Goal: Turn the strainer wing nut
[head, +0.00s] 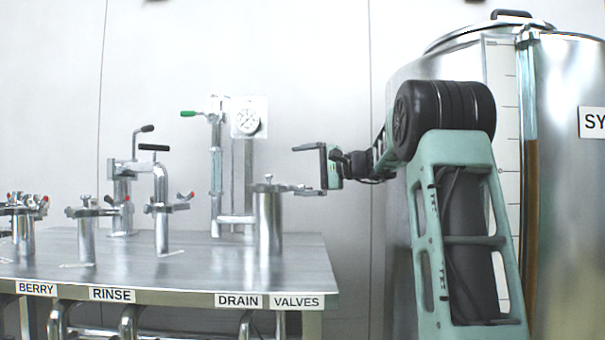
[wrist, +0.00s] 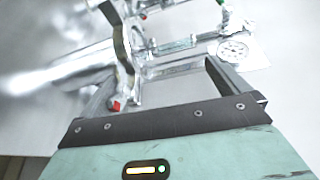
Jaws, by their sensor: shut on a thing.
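In the head view a steel upright cylinder with a clamp around its top, which I take as the strainer (head: 268,225), stands near the bench's right end. A small knob (head: 268,178) tops it, and the clamp's arm reaches right to my gripper (head: 308,168). My gripper comes in from the right, one finger high and one low at the clamp's end. In the wrist view (wrist: 160,90) the fingers look apart; a red-tipped clamp part, taken as the wing nut (wrist: 116,105), is by the left finger. The exact contact is hard to make out.
Several clamped pipes stand left on the steel bench (head: 180,262). A large tank (head: 565,200) stands right, behind my arm. Open space lies between bench and tank.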

